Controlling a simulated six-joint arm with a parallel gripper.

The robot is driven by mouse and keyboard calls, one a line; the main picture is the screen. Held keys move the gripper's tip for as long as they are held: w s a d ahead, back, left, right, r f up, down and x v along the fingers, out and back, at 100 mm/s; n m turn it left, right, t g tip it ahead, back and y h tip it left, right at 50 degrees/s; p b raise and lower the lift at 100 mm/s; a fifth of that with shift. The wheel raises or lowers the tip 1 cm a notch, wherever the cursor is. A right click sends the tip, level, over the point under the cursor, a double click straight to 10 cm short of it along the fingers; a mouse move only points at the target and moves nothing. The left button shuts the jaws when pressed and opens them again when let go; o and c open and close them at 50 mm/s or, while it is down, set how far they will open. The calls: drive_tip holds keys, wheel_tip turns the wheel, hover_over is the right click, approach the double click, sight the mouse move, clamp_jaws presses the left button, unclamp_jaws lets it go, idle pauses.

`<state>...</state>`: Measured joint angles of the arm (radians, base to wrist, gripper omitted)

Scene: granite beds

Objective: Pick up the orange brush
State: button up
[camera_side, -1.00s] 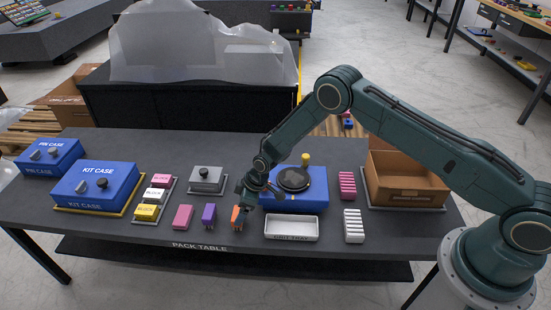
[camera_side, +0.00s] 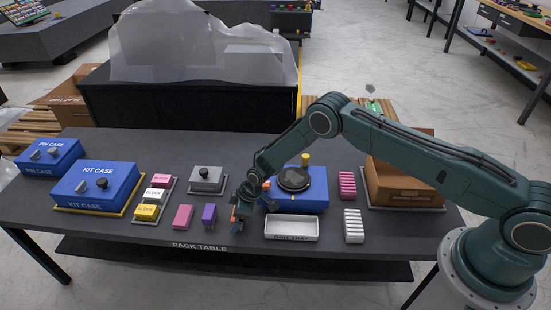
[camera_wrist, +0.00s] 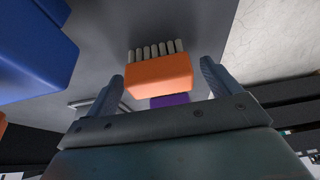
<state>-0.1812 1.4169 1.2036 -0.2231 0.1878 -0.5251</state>
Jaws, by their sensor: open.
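The orange brush (camera_wrist: 158,76) shows in the wrist view, with a block-shaped orange body and a row of grey bristles. My gripper (camera_wrist: 162,69) is open, with one finger on each side of the brush and a gap visible on both sides. In the side view, my gripper (camera_side: 238,224) is down at the front of the table and hides most of the brush; only a little orange shows there. I cannot tell whether the fingers touch the table.
The table's front edge is close.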

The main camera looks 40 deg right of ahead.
drive_tip(key=c, duration=1.1)
drive_tip(key=shift+r, duration=0.15)
wheel_tip(320, 180, up, 20)
drive_tip(key=shift+f, duration=0.1)
idle(0.4)
idle(0.3)
drive_tip(key=shift+o, duration=0.9)
drive_tip(key=d+m+h, duration=0.1)
drive_tip(key=d+m, duration=0.2)
drive_tip(key=d, duration=0.1)
drive_tip(key=d+f+m+t+h, duration=0.1)
drive_tip(key=d+m, duration=0.2)
drive_tip(key=d, duration=0.1)
drive_tip(key=w+d+f+m+h, duration=0.1)
drive_tip(key=d+m, duration=0.2)
drive_tip(key=d, duration=0.1)
drive_tip(key=shift+d, duration=0.35)
drive_tip(key=shift+c, duration=0.2)
drive_tip(key=s+d+m+g+h, duration=0.1)
drive_tip(key=s+d+m+h, duration=0.1)
drive_tip(key=d+m, duration=0.7)
drive_tip(key=d+h, duration=0.1)
drive_tip(key=d, duration=0.2)
drive_tip(key=shift+d+f, duration=0.35)
drive_tip(key=shift+f, duration=0.05)
